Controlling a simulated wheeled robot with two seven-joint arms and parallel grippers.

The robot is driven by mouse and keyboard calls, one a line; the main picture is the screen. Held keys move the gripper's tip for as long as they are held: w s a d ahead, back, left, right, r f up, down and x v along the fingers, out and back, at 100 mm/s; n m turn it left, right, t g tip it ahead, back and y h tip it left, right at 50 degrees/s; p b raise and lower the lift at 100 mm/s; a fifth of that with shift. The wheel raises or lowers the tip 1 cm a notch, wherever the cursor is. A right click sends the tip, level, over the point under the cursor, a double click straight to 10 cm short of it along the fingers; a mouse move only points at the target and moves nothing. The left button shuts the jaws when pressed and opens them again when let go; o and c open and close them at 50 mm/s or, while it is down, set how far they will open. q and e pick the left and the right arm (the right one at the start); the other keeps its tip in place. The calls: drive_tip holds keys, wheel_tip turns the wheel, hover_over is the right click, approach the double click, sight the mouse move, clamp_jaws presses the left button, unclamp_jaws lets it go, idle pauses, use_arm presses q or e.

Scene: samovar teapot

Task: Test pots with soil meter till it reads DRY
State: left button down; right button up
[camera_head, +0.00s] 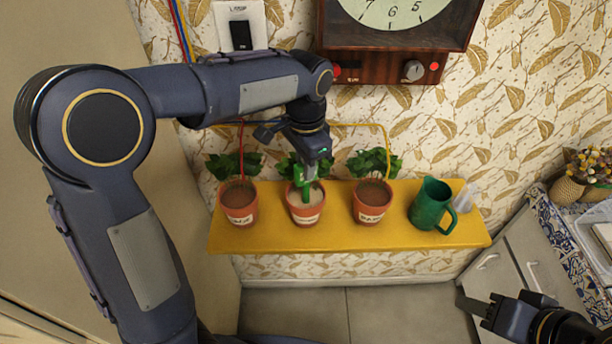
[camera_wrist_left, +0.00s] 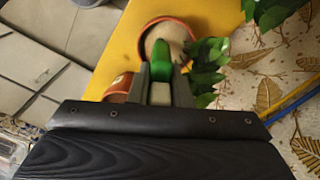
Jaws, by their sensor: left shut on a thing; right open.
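Three labelled terracotta pots with leafy plants stand in a row on a yellow shelf (camera_head: 270,238). The left pot (camera_head: 238,208) and the right pot (camera_head: 371,208) hold dark brown soil. The middle pot (camera_head: 306,212) holds paler soil. My left gripper (camera_head: 308,168) is over the middle pot, shut on a green soil meter (camera_head: 306,188). The meter points down at the pale soil; whether its tip is in the soil is hidden. In the left wrist view the green meter (camera_wrist_left: 158,52) sits between the fingers, before the pale-soiled pot (camera_wrist_left: 150,28). The meter's reading is not visible. My right gripper (camera_head: 478,307) is open and empty at lower right.
A green jug (camera_head: 431,204) stands on the shelf right of the pots, beside a small clear object (camera_head: 465,197). A wooden clock box (camera_head: 395,45) with knobs hangs above. Red and yellow lines run along the wall behind the plants. Grey drawers (camera_head: 505,265) stand at right.

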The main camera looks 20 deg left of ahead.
use_arm(q)
drive_tip(key=c, duration=1.3)
unclamp_jaws()
drive_tip(key=shift+o, duration=0.2)
